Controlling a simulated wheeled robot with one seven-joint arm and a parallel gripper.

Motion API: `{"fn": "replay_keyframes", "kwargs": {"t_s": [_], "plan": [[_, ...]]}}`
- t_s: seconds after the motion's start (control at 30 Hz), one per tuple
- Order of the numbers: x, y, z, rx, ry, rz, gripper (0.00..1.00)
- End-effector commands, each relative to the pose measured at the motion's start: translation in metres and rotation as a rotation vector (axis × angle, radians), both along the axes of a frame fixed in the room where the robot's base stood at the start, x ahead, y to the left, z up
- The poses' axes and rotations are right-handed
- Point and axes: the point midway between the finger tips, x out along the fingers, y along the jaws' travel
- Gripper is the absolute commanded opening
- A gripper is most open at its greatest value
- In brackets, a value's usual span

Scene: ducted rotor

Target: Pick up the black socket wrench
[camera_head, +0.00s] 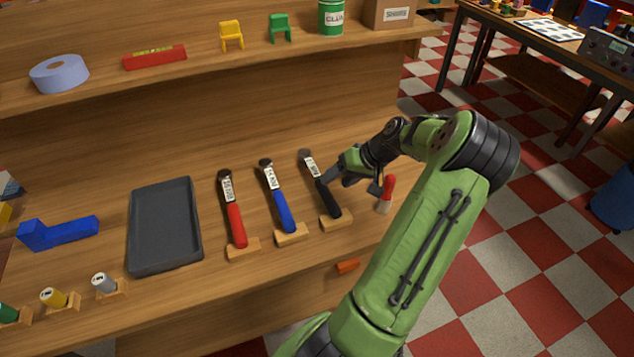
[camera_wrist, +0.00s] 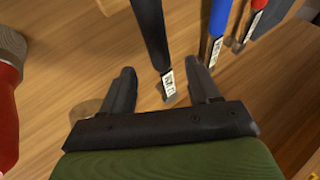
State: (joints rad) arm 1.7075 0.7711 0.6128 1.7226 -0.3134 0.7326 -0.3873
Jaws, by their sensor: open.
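The black socket wrench (camera_head: 329,202) lies on the wooden workbench, the rightmost of three similar wrenches. Its black handle is toward the bench's front, at a small wooden block, and its labelled head points to the back. My gripper (camera_head: 330,177) is open beside the wrench's middle, coming from the right. In the wrist view, my open gripper (camera_wrist: 163,78) has one finger on each side of the wrench's labelled part, with gaps on both sides. The black handle (camera_wrist: 150,28) runs away toward the top edge. I cannot tell the fingers' height above the wrench.
A blue-handled wrench (camera_head: 279,207) and a red-handled wrench (camera_head: 236,222) lie to the left, then a dark tray (camera_head: 164,228). A red object (camera_head: 386,192) stands close to my wrist on the right. A raised shelf (camera_head: 210,67) runs along the back.

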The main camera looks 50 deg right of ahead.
Motion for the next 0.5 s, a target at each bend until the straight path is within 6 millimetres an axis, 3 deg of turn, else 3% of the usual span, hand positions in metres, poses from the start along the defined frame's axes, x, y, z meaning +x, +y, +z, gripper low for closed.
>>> {"fn": "replay_keyframes", "kwargs": {"t_s": [0.33,0.5], "plan": [[0.032,0.008,-0.044,0.002,0.001,0.001,0.61],[0.037,0.009,-0.050,-0.003,0.001,-0.001,0.61]]}}
